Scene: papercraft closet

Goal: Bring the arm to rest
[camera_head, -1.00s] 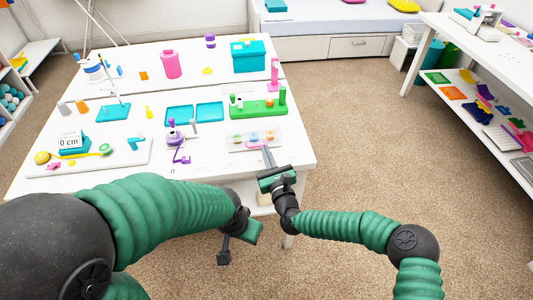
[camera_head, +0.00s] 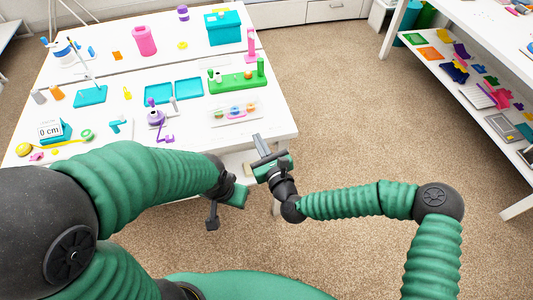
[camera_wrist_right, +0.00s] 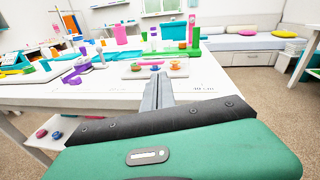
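My right arm reaches in from the right in the head view. Its green and black gripper (camera_head: 260,144) hangs just off the front right corner of the white table (camera_head: 198,140). Its two grey fingers lie together with nothing between them, as the right wrist view (camera_wrist_right: 158,90) also shows. My left arm comes in from the left, and its gripper (camera_head: 212,217) points down in front of the table. Its fingers are too dark and small to read.
A white tray with small colored pieces (camera_head: 236,112) lies near the table's front right. Behind it stand a green block holder (camera_head: 237,82) and a teal box (camera_head: 223,30). A white shelf unit (camera_head: 450,50) stands at the right. Bare carpet lies between.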

